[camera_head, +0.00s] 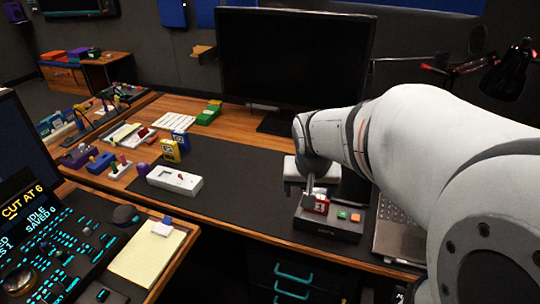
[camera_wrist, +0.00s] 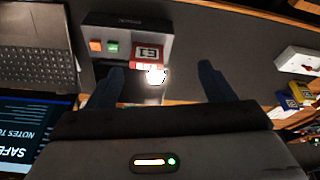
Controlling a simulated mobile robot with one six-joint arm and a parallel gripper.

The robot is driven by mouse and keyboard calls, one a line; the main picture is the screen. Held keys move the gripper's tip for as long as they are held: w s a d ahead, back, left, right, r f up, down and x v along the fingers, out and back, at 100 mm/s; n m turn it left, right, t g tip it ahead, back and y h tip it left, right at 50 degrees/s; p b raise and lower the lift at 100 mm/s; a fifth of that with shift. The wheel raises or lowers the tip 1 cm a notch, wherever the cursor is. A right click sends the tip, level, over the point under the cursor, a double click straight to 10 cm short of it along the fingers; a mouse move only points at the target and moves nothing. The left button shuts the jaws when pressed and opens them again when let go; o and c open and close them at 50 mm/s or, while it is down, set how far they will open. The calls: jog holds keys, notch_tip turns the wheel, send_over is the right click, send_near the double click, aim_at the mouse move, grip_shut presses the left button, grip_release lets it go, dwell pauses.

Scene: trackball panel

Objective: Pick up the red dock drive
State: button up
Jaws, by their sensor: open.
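The red dock drive (camera_head: 318,205) has a white label and sits at the left side of a dark grey dock (camera_head: 322,226) on the desk. In the wrist view the red drive (camera_wrist: 146,54) lies ahead of my fingers, nearer the left finger, with a bright glare at its lower edge. The dock (camera_wrist: 134,23) shows there with an orange and a green button beside the drive. My gripper (camera_wrist: 161,68) is open, with nothing visible between its fingers. In the head view my gripper (camera_head: 310,187) is just above the drive; its fingertips are hard to make out.
A laptop (camera_head: 400,228) stands right of the dock. A monitor (camera_head: 294,57) rises behind. The dark mat (camera_head: 240,185) between the white box and dock is clear.

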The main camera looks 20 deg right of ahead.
aim_at(317, 202)
jog(key=o, duration=0.3)
jog(key=w+d+f+m+b, duration=0.2)
jog(key=w+d+f+b, duration=0.2)
jog(key=f, duration=0.4)
jog(key=shift+w+d+f+m+h, duration=0.2)
jog(key=shift+w+d+m+h, duration=0.15)
jog(key=shift+w+d, duration=0.7)
jog(key=b+x, duration=0.1)
jog(key=x, duration=0.6)
jog(key=shift+w+f, duration=0.15)
jog(key=shift+w, duration=0.15)
jog(key=shift+c, duration=0.3)
jog(key=shift+a, duration=0.1)
jog(key=c, duration=1.1)
